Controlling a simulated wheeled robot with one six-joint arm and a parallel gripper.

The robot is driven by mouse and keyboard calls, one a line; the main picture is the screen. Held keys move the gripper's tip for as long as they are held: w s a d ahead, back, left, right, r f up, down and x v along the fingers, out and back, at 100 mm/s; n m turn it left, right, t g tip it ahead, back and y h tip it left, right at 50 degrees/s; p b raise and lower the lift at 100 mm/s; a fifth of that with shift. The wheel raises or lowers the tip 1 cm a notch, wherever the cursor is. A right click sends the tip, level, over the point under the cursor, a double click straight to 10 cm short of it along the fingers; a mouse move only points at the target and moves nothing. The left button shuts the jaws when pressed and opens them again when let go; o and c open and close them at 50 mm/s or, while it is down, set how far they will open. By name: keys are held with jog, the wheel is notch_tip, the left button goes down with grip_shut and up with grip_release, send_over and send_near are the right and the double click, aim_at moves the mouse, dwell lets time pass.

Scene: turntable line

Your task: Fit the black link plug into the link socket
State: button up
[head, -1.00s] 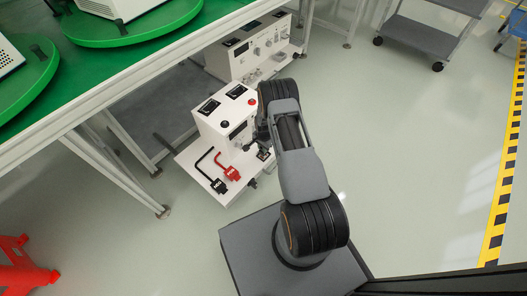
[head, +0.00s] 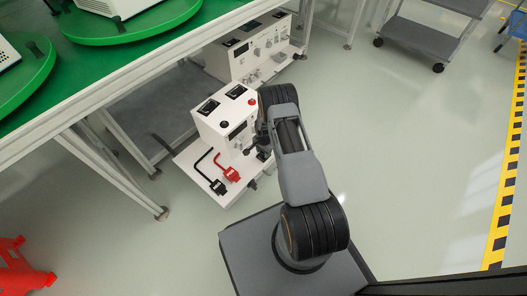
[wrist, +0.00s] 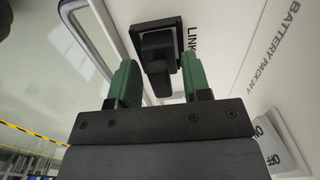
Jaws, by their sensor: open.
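The black link plug (wrist: 156,62) shows in the wrist view between the two green fingers of my open gripper (wrist: 160,82). It stands at the square black link socket (wrist: 157,28), beside the printed word LINK on a white panel. The plug covers the socket's middle, so I cannot tell how deep it sits. Gaps show between the plug and both fingers. In the head view my gripper (head: 257,147) is at the right side of the white unit (head: 225,118); the plug there is too small to make out.
A black connector (head: 218,187) and a red connector (head: 231,174), with cables, are at the unit's front ledge. A second white unit (head: 250,57) stands behind it. Green turntables (head: 130,27) are on the bench above. A grey cart (head: 420,38) stands far right; the floor between is clear.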

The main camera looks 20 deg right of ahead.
notch_tip(320, 180, up, 12)
jog(key=p, duration=0.5)
jog(key=shift+r, duration=0.15)
dwell(0.7)
jog(key=s+a+r+n+t+p, duration=0.2)
jog(key=r+p, duration=0.5)
jog(key=r, duration=1.1)
jog(key=a+r+n+p, duration=0.3)
jog(key=r+p, duration=0.4)
jog(key=r, duration=1.1)
jog(key=s+a+r+n+p, duration=0.2)
jog(key=s+r+p, duration=0.3)
jog(key=r, duration=0.5)
jog(key=s+a+r+n+t+p, duration=0.1)
jog(key=s+a+r+n+p, duration=0.1)
jog(key=s+r+p, duration=0.3)
jog(key=s+a+r+n+p, duration=0.2)
jog(key=s+r+n+p, duration=0.2)
jog(key=s+r, duration=0.6)
notch_tip(320, 180, up, 7)
jog(key=shift+r+t+p, duration=0.2)
jog(key=shift+t+p, duration=0.1)
jog(key=shift+p, duration=0.65)
